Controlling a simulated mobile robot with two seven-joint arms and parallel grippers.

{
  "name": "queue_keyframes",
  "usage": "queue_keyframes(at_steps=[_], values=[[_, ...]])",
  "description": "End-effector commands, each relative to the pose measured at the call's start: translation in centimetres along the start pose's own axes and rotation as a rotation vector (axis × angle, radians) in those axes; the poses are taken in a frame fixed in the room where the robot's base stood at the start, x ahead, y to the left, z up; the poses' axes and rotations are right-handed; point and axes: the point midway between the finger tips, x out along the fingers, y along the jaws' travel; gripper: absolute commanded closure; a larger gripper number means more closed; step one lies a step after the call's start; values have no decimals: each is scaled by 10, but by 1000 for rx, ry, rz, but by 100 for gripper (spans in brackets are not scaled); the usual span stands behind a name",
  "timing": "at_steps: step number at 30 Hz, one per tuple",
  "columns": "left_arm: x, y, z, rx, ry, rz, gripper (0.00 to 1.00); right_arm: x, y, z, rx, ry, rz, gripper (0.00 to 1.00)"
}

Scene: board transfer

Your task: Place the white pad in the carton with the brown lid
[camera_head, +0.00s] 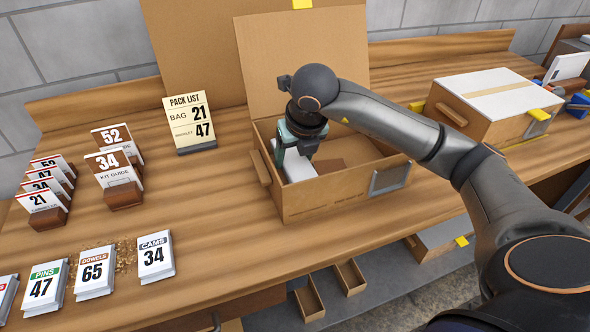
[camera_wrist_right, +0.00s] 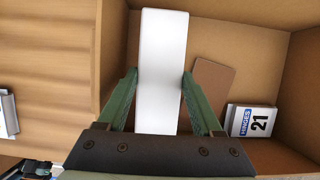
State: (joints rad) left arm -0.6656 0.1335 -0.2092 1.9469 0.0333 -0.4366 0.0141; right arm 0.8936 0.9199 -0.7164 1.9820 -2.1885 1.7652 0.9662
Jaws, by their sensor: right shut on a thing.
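The open carton (camera_head: 335,201) stands mid-table with its brown lid (camera_head: 297,60) raised at the back. My right gripper (camera_head: 297,150) reaches down into the carton, near its left side. It is shut on the white pad (camera_head: 297,167). In the right wrist view the pad (camera_wrist_right: 162,70) sits upright between the green fingers of the gripper (camera_wrist_right: 161,100), over the carton's inside. Whether the pad touches the floor I cannot tell. My left gripper is not in view.
A pack list sign (camera_head: 190,120) stands left of the carton. Numbered cards in wooden holders (camera_head: 123,194) and labelled packets (camera_head: 97,272) fill the table's left side. A closed carton (camera_head: 493,103) stands to the right. My right arm spans the open carton's right side.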

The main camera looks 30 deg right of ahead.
Motion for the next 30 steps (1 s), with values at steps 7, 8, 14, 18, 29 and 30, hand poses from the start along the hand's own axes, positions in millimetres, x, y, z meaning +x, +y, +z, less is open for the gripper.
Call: queue_keyframes(at_steps=[7,8,14,18,29,30], values=[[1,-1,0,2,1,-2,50,24,0,-10,1,3,-1,85],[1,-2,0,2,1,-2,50,28,-1,-12,1,3,-2,85],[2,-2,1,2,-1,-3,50,38,0,-15,1,-2,0,85],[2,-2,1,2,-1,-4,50,38,0,-15,1,-1,0,28],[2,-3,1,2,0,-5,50,37,0,-15,1,-1,0,3],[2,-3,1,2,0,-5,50,37,0,-15,1,-1,0,3]])
